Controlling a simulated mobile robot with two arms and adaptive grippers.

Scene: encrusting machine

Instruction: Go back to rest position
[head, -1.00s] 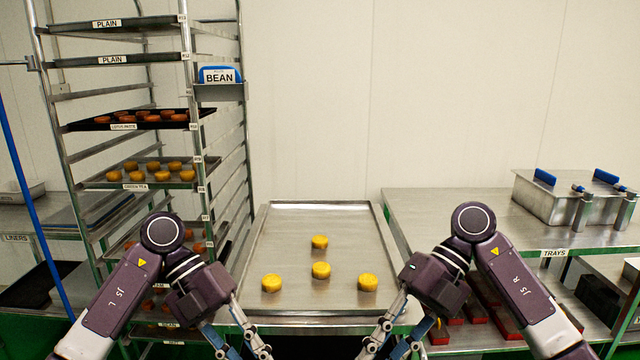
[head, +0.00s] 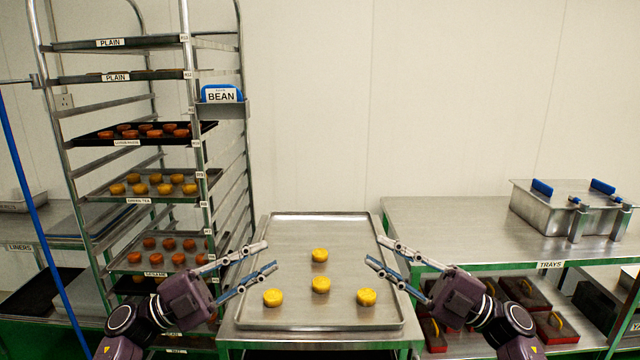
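My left gripper (head: 257,263) is left of the metal tray (head: 290,240), its two fingers spread apart with nothing between them. My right gripper (head: 376,251) is at the tray's right side, its fingers also spread and empty. Both grippers point inward over the tray's side edges. Several yellow round pieces lie on the tray: one toward the back (head: 319,255), one in the middle (head: 320,284), one at front left (head: 272,297) and one at front right (head: 366,296). Neither gripper touches a yellow piece.
A tall rack (head: 240,150) with loaded trays stands at the left, with a blue BEAN bin (head: 221,93) on its side. A steel table (head: 450,228) at the right holds a metal container (head: 560,214). Red-based items (head: 557,328) sit on the shelf below.

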